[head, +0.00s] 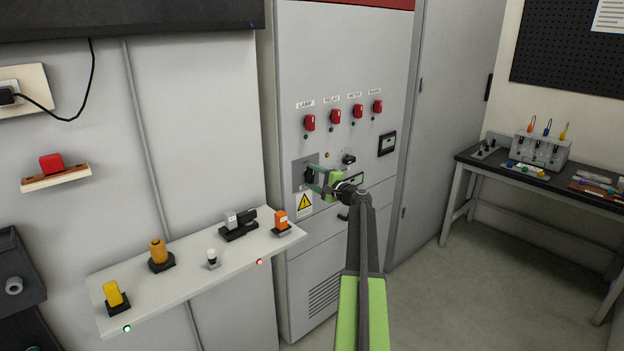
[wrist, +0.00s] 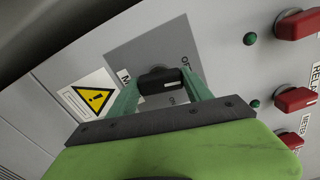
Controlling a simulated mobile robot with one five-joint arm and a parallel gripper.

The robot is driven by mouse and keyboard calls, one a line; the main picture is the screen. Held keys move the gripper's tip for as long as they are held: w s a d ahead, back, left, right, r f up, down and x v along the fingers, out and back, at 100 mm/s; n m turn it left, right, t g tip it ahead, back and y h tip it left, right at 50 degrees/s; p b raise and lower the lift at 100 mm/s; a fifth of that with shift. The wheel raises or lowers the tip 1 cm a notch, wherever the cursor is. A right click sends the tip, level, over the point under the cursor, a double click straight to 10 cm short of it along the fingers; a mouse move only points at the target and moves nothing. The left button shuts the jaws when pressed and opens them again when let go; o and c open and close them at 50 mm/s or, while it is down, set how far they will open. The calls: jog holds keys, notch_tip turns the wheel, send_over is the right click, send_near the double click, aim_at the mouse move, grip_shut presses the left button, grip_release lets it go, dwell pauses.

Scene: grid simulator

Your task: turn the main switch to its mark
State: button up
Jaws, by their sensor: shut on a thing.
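The main switch is a black rotary handle on a dark grey plate (wrist: 135,55) on the front of the grey cabinet. In the wrist view the black handle (wrist: 160,80) sits between my two green fingers. My gripper (wrist: 165,92) is shut on it. In the head view my gripper (head: 314,182) reaches the plate from the right and partly covers the handle (head: 309,174). Lettering beginning "OF" shows beside the handle, and "ON" shows near my gripper's palm. A label starting with "M" is partly hidden by a finger. I cannot tell which mark the handle points at.
Several red switches (head: 334,117) sit above on the cabinet (head: 340,60). A yellow warning sign (head: 304,203) is below the plate. A black knob (head: 348,158) is to the right. A shelf (head: 195,262) with small devices stands left.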

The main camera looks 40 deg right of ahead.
jog(key=shift+w+n, duration=0.1)
jog(key=shift+n, duration=0.9)
jog(key=shift+a, duration=0.1)
jog(key=o, duration=1.4)
jog(key=shift+c, duration=0.2)
jog(key=s+a, duration=0.1)
jog(key=s, duration=1.6)
jog(key=shift+s, duration=0.2)
